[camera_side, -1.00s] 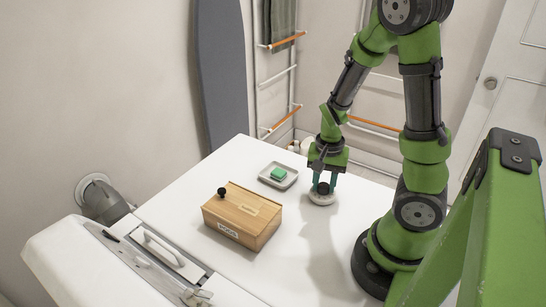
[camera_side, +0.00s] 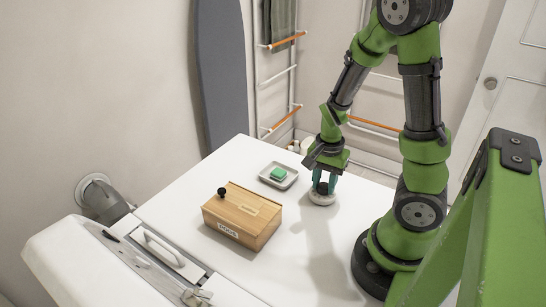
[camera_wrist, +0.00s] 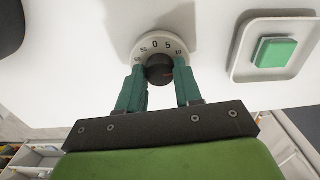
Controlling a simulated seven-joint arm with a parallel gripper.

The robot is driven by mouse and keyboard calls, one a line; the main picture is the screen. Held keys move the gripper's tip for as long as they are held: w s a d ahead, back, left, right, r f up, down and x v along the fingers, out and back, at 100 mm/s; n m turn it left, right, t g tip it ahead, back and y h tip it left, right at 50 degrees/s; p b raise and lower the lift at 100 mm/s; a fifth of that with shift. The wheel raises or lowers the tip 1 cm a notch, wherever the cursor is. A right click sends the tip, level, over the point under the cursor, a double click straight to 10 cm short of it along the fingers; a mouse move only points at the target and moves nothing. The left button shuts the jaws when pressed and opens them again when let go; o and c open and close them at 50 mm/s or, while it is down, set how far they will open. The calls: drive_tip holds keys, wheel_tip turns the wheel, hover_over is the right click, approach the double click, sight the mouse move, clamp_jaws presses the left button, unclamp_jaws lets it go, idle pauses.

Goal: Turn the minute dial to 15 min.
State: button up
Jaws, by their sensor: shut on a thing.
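The minute dial is a round white disc (camera_wrist: 145,44) with dark numbers around its rim and a dark knob (camera_wrist: 159,68) in its middle. In the side view, the dial (camera_side: 321,199) stands on the white top, right of the soap dish. My gripper (camera_wrist: 160,78) points down and is shut on the knob, one green finger on each side. A small reddish mark shows at the knob's right side; the exact number it points to is unclear.
A grey dish (camera_side: 291,181) holds a green block (camera_side: 279,174) close to the dial. A wooden box (camera_side: 243,217) with a black knob stands nearer the front left. The white top (camera_side: 180,200) between them is clear. A towel rack (camera_side: 294,66) stands behind.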

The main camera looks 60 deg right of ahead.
sight(324, 186)
drive_tip(key=o, duration=1.1)
drive_tip(key=shift+c, duration=0.2)
drive_tip(key=shift+w+r, duration=0.1)
drive_tip(key=shift+r, duration=0.5)
wheel_tip(324, 186, up, 16)
drive_tip(key=shift+f, duration=0.15)
